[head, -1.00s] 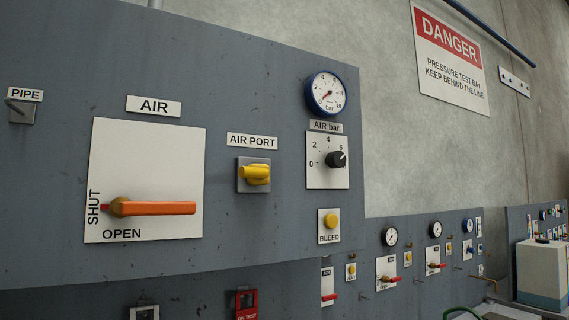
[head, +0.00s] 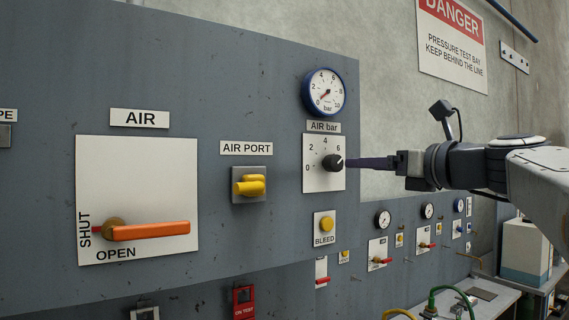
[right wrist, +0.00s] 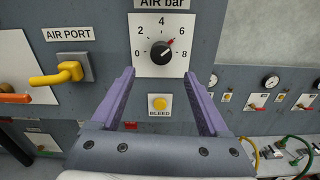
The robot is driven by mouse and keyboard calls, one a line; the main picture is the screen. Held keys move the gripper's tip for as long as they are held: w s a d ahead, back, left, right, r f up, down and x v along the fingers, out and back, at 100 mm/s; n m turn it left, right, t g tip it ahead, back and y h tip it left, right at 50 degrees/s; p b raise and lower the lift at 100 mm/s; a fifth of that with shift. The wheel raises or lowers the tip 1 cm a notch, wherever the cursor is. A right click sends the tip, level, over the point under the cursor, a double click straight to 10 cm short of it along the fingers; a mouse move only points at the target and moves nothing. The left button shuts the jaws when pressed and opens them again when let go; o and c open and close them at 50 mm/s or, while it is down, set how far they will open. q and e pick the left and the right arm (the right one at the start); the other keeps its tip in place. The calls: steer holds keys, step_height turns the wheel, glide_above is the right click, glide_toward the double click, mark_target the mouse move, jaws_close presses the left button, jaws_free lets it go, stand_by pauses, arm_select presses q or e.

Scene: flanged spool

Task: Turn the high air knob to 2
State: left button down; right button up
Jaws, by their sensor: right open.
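The black air knob (head: 333,162) sits on a white plate marked 0 to 8 under the "AIR bar" label. In the right wrist view the knob (right wrist: 160,53) has its pointer toward 6. My right gripper (head: 350,162) comes in from the right with its fingertips close to the knob. In the right wrist view the gripper (right wrist: 171,76) is open and empty, its purple fingers spread wider than the knob and pointing at the plate. I cannot tell whether a finger touches anything. My left gripper is not in view.
A blue-rimmed gauge (head: 323,92) is above the knob and a yellow BLEED button (head: 326,224) below. A yellow AIR PORT handle (head: 249,186) and an orange AIR lever (head: 150,231) are to the left. A bench (head: 480,293) stands lower right.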

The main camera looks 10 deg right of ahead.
mark_target(338, 163)
steer(key=p+x, duration=0.2)
steer(key=x, duration=0.2)
steer(key=p+x, duration=0.2)
steer(key=x, duration=0.3)
steer(key=shift+r, duration=0.2)
steer(key=shift+w+a+f, duration=0.1)
steer(key=shift+w+a, duration=0.05)
steer(key=shift+w, duration=0.45)
jaws_close()
